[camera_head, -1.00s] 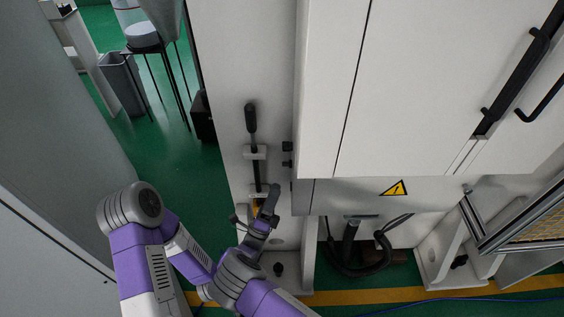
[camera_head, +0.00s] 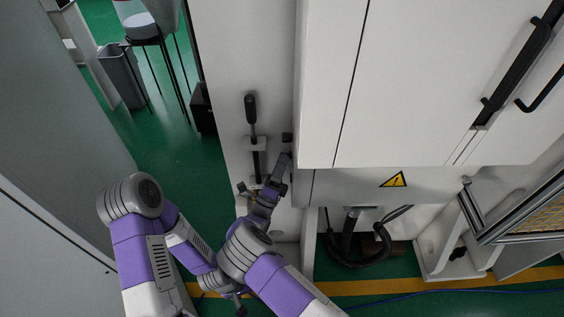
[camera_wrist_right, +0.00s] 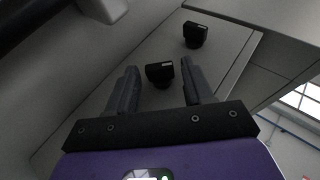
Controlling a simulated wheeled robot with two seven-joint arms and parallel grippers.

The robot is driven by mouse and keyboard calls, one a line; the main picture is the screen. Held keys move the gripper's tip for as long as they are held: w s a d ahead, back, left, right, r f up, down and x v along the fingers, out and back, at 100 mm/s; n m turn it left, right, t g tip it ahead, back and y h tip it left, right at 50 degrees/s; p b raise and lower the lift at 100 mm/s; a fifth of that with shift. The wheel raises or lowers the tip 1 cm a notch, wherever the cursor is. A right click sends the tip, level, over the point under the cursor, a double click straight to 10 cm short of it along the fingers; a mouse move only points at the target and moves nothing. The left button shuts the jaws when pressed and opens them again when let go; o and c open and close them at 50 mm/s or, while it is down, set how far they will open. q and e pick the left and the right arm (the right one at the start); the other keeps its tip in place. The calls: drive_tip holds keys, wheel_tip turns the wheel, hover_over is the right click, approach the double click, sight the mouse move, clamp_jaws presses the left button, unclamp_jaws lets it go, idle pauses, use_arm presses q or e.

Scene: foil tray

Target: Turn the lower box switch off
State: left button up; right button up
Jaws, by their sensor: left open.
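Two small black switches sit on the side of the white box (camera_head: 328,120). The upper switch (camera_head: 287,138) shows in the head view and farther off in the right wrist view (camera_wrist_right: 195,34). The lower switch (camera_wrist_right: 159,73) shows between my right gripper's spread fingers (camera_wrist_right: 155,88), which look open and empty; contact cannot be told. In the head view my right gripper (camera_head: 285,168) is at the box side, just below the upper switch, and hides the lower one. My left gripper (camera_head: 237,301) is low at the bottom, open, small and partly hidden by my right arm.
A black-handled lever (camera_head: 251,115) stands on the white panel left of the switches. A yellow warning sign (camera_head: 394,180) is on the cabinet's lower edge. A black hose (camera_head: 350,250) hangs beneath. Green floor is open at left, with a grey bin (camera_head: 121,77) and stool.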

drive_tip(key=c, duration=0.8)
drive_tip(key=shift+s+r+n+g+y+p, duration=0.1)
drive_tip(key=shift+r+n+g+y+p, duration=0.2)
drive_tip(key=shift+n+g+y+p, duration=1.65)
drive_tip(key=shift+s+r+n+g+y+p, duration=0.2)
drive_tip(key=shift+y+p, duration=0.25)
drive_tip(key=shift+p, duration=3.05)
drive_tip(key=shift+s+r+n+g+y+p, duration=0.1)
drive_tip(key=shift+r+n+g+y+p, duration=0.25)
drive_tip(key=shift+n+g+y+p, duration=1.55)
drive_tip(key=shift+m+t+h+p, duration=0.7)
drive_tip(key=shift+m+t+p, duration=0.15)
drive_tip(key=shift+t, duration=0.1)
drive_tip(key=o, duration=1)
drive_tip(key=shift+o, duration=0.2)
